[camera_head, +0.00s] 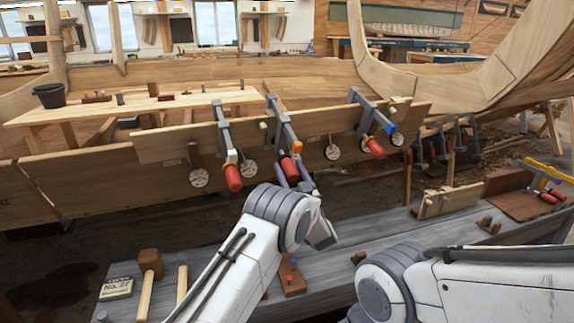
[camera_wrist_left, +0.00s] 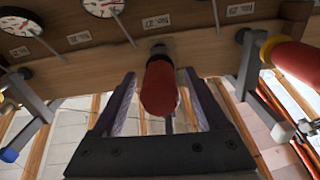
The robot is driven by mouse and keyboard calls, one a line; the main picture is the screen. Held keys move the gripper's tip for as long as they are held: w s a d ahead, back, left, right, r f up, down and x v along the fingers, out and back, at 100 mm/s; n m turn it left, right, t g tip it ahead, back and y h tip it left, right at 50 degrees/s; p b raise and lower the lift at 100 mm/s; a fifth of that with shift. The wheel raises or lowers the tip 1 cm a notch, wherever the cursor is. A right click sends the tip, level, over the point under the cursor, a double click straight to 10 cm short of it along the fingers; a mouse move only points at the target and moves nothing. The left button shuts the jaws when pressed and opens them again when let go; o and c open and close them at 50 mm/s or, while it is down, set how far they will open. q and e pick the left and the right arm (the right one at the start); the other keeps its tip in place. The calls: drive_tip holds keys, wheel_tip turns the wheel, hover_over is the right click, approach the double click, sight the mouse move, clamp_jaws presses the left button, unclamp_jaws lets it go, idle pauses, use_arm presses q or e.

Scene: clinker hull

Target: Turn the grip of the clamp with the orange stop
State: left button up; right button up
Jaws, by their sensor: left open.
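The clamp with the orange stop (camera_head: 296,147) is the middle one of three clamps on the hull plank, and its red grip (camera_head: 290,166) hangs below the bar. My left gripper (camera_head: 293,176) is at this grip, its fingers on either side. In the left wrist view the same red grip (camera_wrist_left: 160,88) lies between the two open fingers, with gaps visible on both sides. The orange stop itself does not show in the left wrist view. My right arm comes in at the lower right; its gripper is out of the frame.
Round dial gauges, including one gauge (camera_head: 332,152), line the plank (camera_head: 150,147). A mallet (camera_head: 149,264) lies on the grey bench (camera_head: 340,262) below.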

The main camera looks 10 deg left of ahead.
use_arm(q)
drive_tip(key=shift+x, duration=1.25)
clamp_jaws()
drive_tip(key=shift+m, duration=0.3)
drive_tip(key=m+p, duration=0.1)
drive_tip(key=m, duration=0.3)
drive_tip(key=shift+m+p, duration=0.3)
drive_tip(key=shift+m, duration=1.7)
drive_tip(key=shift+f, duration=0.1)
drive_tip(key=shift+d, duration=0.1)
